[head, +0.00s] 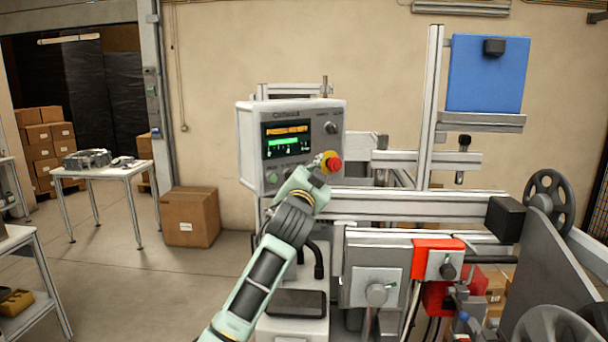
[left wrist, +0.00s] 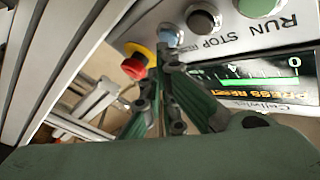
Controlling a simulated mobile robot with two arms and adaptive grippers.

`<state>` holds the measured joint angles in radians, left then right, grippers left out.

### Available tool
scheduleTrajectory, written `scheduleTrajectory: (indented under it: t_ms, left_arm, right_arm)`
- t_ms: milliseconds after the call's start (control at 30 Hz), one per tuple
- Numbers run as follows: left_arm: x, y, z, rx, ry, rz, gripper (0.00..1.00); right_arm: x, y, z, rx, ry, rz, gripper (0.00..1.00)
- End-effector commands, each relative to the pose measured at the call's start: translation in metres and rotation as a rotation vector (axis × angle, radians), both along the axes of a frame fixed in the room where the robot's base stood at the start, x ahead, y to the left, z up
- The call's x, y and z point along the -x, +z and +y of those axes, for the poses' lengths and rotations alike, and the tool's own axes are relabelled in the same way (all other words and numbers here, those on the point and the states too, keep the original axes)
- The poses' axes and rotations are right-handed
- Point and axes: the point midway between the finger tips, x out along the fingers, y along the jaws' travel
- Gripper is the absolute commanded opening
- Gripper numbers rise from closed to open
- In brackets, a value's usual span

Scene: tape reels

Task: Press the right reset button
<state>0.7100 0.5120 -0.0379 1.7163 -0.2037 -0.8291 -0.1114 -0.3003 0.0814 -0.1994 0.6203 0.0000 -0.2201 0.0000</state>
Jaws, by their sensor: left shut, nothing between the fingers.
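The control box (head: 245,130) has a lit screen, and its row of buttons runs below the screen. In the left wrist view the panel appears turned, with a green button (left wrist: 258,6) by RUN, a dark button (left wrist: 203,19) by STOP and a blue button (left wrist: 170,36) by a partly covered label that seems to read RESET. My left gripper (head: 316,175) is shut and empty at the panel's lower right. Its fingertips (left wrist: 170,62) overlap the blue button's lower edge in the left wrist view; I cannot tell whether they touch. In the head view the gripper hides that button. My right gripper is out of view.
A red emergency stop (head: 334,164) on a yellow base sits right beside my left fingertips, and it also shows in the left wrist view (left wrist: 134,67). A horizontal metal rail (head: 420,207) runs right of the box. A cardboard box (head: 190,216) stands on the floor.

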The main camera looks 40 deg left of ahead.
Motion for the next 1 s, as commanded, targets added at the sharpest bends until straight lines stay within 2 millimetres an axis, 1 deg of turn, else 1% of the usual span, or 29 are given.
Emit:
scheduleTrajectory:
  t_ms: [1000]
  left_arm:
    - [-0.0032,0.0006,0.0093,-0.001,0.001,0.0,0.0]
  right_arm:
    - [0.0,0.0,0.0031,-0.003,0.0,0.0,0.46]
